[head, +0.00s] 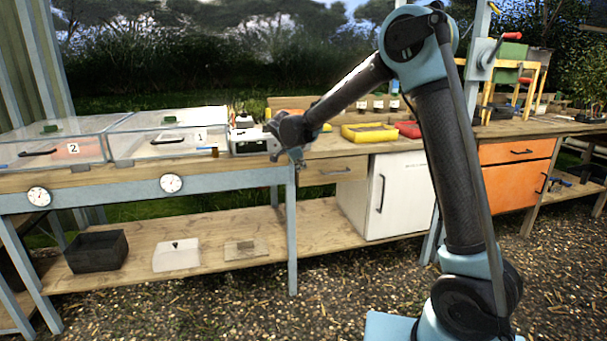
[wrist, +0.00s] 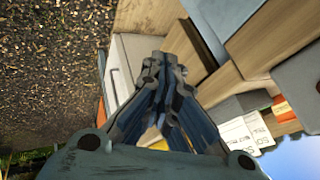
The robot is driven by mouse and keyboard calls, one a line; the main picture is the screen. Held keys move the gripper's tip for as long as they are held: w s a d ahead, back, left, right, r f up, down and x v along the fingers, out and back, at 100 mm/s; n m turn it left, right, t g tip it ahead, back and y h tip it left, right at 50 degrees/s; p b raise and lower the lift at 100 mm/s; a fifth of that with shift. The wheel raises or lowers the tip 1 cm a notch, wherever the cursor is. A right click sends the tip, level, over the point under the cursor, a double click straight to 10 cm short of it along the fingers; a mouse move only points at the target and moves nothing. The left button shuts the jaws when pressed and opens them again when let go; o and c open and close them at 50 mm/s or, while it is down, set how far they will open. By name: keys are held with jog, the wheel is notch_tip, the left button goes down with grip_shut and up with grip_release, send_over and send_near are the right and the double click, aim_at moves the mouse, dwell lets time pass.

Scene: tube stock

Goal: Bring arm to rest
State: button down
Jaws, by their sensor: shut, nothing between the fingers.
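My arm stands at the right of the head view, raised and bent at the elbow, its forearm sloping down to the left. My gripper (head: 296,158) hangs in front of the bench's front edge, near the corner post of the blue frame. In the wrist view my gripper (wrist: 163,62) is shut, its dark fingers together, with nothing held. The gripper is clear of the bench things as far as I can tell.
Clear-lidded boxes marked 2 (head: 50,150) and 1 (head: 165,145) stand on the left bench. A yellow tray (head: 369,133) lies on the wooden bench above a white cabinet (head: 400,195). A black bin (head: 96,251) sits on the lower shelf (head: 205,222). The gravel (head: 230,315) in front is clear.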

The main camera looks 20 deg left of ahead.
jog(key=s+d+r+n+g, duration=0.15)
jog(key=s+d, duration=0.25)
jog(key=d, duration=0.8)
jog(key=s+d+r+n+g, duration=0.1)
jog(key=s+d+r+n, duration=0.2)
jog(key=d, duration=0.9)
jog(key=s+d+r+g, duration=0.15)
jog(key=s+d, duration=0.25)
jog(key=d, duration=0.9)
jog(key=s+d+f+n, duration=0.3)
jog(key=s+d, duration=0.8)
jog(key=s, duration=0.1)
jog(key=s+d+f+n, duration=0.1)
jog(key=s+d+f, duration=0.1)
jog(key=s+f, duration=0.3)
jog(key=s+d+f+n+g+y, duration=0.1)
jog(key=s+f, duration=0.3)
jog(key=s, duration=0.5)
jog(key=shift+d+f+n, duration=0.35)
jog(key=shift+d+n, duration=0.2)
jog(key=shift+d, duration=0.1)
jog(key=shift+w+f, duration=0.2)
jog(key=shift+w, duration=0.2)
